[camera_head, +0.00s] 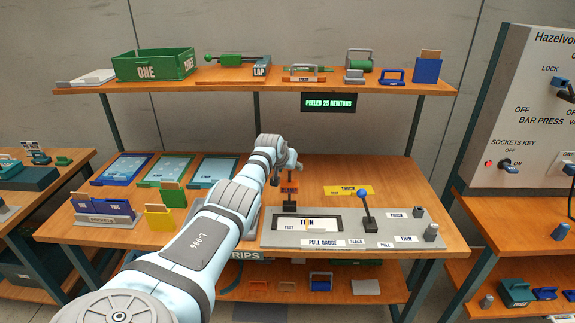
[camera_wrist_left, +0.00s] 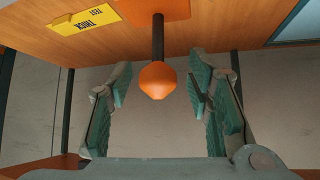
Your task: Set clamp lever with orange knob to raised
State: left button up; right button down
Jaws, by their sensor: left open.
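The orange knob (camera_wrist_left: 158,80) sits at the end of a dark lever rod (camera_wrist_left: 158,36) in the left wrist view. An orange piece (camera_wrist_left: 150,9) lies at the rod's far end. My left gripper (camera_wrist_left: 160,82) is open, with one finger on each side of the knob and a gap on both sides. My right gripper is not in view.
The grey pull gauge panel (camera_head: 350,241) with a blue-knobbed lever (camera_head: 366,205) stands right of my arm. A yellow THICK card (camera_head: 348,190) lies behind it. Blue and green trays (camera_head: 166,180) lie to the left. A shelf (camera_head: 400,88) with several tools runs above the bench.

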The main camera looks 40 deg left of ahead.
pick_arm(q)
jog(key=v, duration=0.7)
jog(key=shift+f, duration=0.1)
